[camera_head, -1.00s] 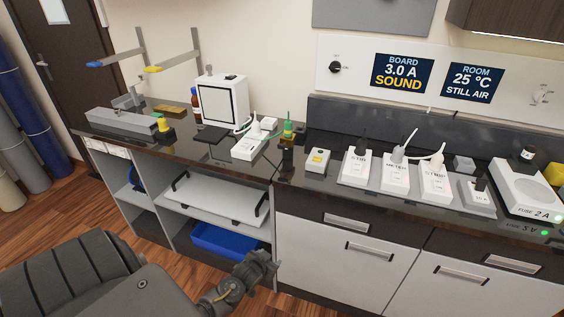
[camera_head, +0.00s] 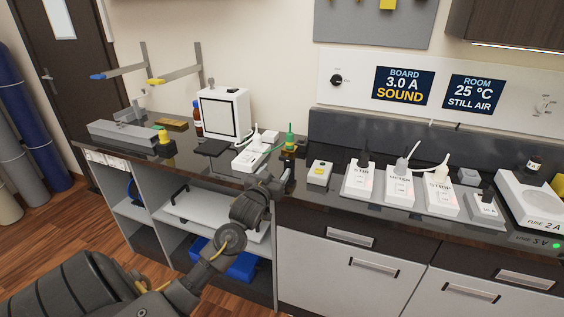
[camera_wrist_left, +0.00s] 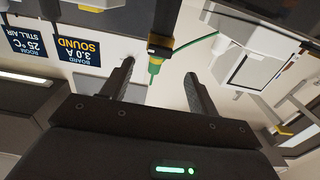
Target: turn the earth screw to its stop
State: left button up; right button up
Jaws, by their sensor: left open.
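A small green upright piece, which I take for the earth screw (camera_head: 289,139), stands on the bench beside a white socket block. In the left wrist view, turned upside down, the green piece (camera_wrist_left: 155,66) shows with a dark and yellow band and a green wire running off it. My left gripper (camera_head: 268,180) is at the bench's front edge, in front of and below the green piece. In the wrist view its two fingers (camera_wrist_left: 160,70) are apart, with the green piece showing in the gap between them. I cannot tell the remaining distance. My right gripper is out of view.
A white box instrument (camera_head: 222,112) stands behind left, near a white socket block (camera_head: 248,158) with cables. A small white box with a yellow button (camera_head: 319,172) and several switch blocks stand right. Below the counter are a white shelf tray (camera_head: 190,206) and a blue bin (camera_head: 243,266).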

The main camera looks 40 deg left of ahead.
aim_at(284, 159)
pick_arm(q)
jog(key=x, duration=0.6)
jog(key=shift+w+a+p, duration=0.15)
jog(key=shift+w+p, duration=0.2)
jog(key=shift+p, duration=0.05)
jog(key=c, duration=1)
